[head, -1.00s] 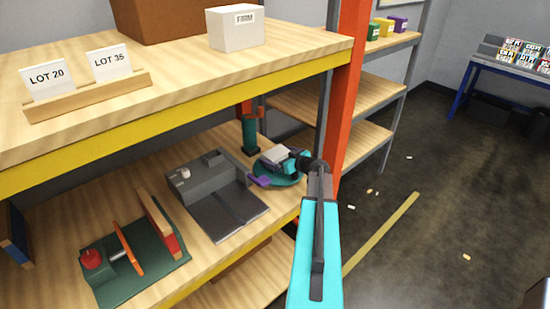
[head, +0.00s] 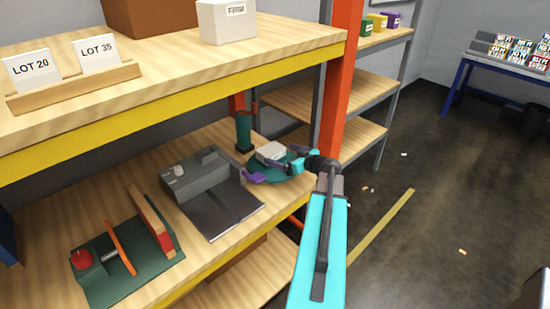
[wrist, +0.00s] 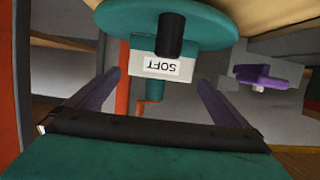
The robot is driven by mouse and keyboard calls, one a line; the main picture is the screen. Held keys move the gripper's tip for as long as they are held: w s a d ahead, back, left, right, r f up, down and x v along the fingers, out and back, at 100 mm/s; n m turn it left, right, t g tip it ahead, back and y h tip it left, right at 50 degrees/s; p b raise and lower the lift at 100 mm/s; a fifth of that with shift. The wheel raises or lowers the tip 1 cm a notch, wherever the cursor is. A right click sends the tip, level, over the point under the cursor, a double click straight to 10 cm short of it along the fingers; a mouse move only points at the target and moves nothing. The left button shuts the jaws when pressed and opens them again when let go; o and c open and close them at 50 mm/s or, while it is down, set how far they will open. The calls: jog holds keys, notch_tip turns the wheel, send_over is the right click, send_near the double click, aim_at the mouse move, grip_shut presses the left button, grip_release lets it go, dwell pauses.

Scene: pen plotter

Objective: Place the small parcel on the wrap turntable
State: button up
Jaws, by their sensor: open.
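The small parcel (head: 271,151) is a white box resting on the round green wrap turntable (head: 262,170) on the lower shelf. In the wrist view, which looks upside down, the parcel (wrist: 150,66) bears an inverted "SOFT" label and sits against the turntable disc (wrist: 115,22). A black cylinder (wrist: 171,35) covers part of both. My gripper (head: 296,158) is just right of the parcel, at the turntable's edge. In the wrist view its purple fingers (wrist: 159,78) are spread wide, with visible gaps on both sides of the parcel.
A green post (head: 243,133) stands behind. A grey machine (head: 212,190) is to the left. An orange upright (head: 338,90) rises close behind my gripper. The floor (head: 450,180) at right is largely clear.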

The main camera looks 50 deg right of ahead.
jog(key=shift+b+v, duration=0.6)
jog(key=shift+v, duration=1.7)
